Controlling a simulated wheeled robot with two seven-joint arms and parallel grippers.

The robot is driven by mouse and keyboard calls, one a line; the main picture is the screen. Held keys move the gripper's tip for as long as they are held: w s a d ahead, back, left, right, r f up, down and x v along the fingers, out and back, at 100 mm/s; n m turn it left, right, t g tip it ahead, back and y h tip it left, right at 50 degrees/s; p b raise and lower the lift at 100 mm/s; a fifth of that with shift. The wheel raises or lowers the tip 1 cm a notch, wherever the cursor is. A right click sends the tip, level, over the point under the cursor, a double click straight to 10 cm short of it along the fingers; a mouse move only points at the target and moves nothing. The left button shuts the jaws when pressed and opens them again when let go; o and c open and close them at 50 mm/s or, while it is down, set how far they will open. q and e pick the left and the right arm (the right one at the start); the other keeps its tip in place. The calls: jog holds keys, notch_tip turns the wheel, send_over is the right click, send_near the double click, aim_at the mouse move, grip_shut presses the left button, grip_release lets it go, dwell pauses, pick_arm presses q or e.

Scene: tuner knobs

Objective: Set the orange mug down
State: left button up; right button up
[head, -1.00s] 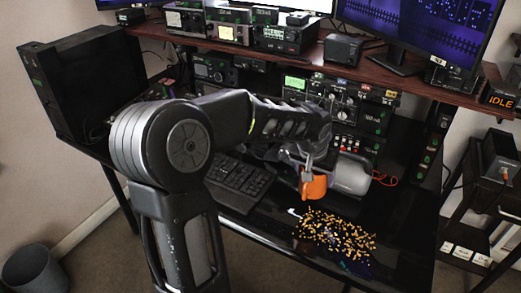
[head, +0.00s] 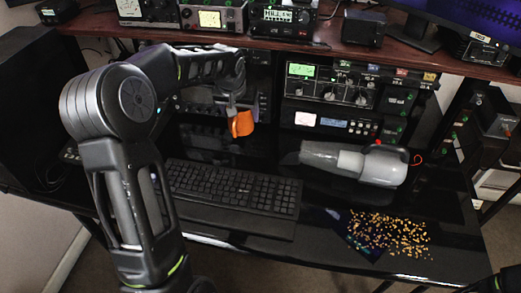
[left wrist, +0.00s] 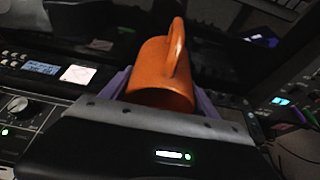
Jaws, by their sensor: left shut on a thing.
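The orange mug (head: 242,124) is held by my left gripper (head: 232,106) in the head view, above the back of the black desk, behind the keyboard. In the left wrist view the mug (left wrist: 162,75) sits between the jaws, tilted, with its handle pointing up in the picture. My left gripper is shut on it. From the head view I cannot tell how high the mug is above the desk.
A black keyboard (head: 232,187) lies in front of the mug. A grey-white handheld vacuum (head: 372,165) lies to its right. Scattered orange bits (head: 388,233) cover the desk's front right. Radio gear with knobs (head: 330,92) stands at the back under a wooden shelf (head: 300,50).

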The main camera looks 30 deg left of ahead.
pick_arm(q)
jog(key=shift+d+r, duration=0.1)
jog(key=shift+d, duration=0.05)
send_over(244, 150)
jog(key=shift+f, duration=3.15)
jog(key=shift+f+p, duration=0.35)
jog(key=shift+f, duration=1.5)
jog(key=shift+f, duration=0.1)
jog(key=o, duration=1.7)
jog(key=shift+f, duration=0.1)
